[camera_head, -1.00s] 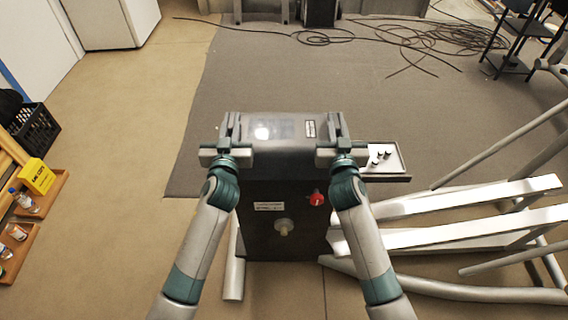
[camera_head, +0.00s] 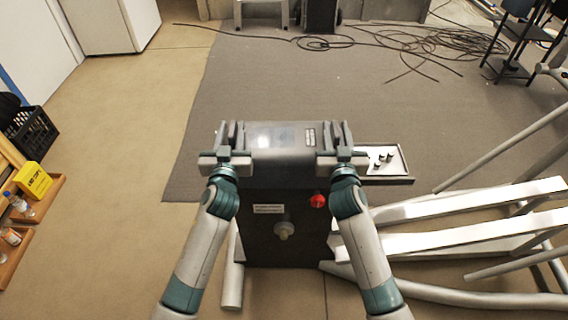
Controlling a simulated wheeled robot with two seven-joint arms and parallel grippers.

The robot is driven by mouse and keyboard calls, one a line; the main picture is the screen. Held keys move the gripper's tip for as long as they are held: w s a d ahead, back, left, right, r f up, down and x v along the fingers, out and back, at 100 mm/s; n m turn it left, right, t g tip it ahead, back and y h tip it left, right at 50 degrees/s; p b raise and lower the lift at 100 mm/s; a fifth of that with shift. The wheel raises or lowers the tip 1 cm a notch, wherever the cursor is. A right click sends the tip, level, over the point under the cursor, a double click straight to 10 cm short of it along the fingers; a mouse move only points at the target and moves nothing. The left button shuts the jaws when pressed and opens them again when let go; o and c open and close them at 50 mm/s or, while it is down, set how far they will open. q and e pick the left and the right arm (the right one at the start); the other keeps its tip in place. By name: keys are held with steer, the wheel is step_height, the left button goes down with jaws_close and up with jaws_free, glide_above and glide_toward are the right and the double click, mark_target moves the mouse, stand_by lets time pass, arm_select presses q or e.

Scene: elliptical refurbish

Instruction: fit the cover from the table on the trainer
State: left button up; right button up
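The cover (camera_head: 277,138) is a dark grey piece with a glossy top panel and a small pale label. It sits level between my two grippers, at the top of the trainer. My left gripper (camera_head: 231,135) is shut on its left edge, and my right gripper (camera_head: 341,135) is shut on its right edge. The trainer (camera_head: 262,230) is a dark upright body with a red knob, a pale round knob and a white label on its near face. Whether the cover touches the trainer is hidden from this angle.
A small tray (camera_head: 402,178) with several dark pieces stands to the right of the cover. Pale trainer bars (camera_head: 470,215) spread across the lower right. A yellow box (camera_head: 33,180) and a black crate (camera_head: 30,130) are at far left. Cables (camera_head: 430,45) lie on the mat behind.

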arm_select(q)
steer(key=shift+s, duration=0.1)
steer(key=s, duration=1.1)
steer(key=shift+s, duration=0.4)
arm_select(e)
steer(key=shift+s, duration=0.1)
steer(key=s, duration=1.1)
steer(key=shift+s, duration=0.4)
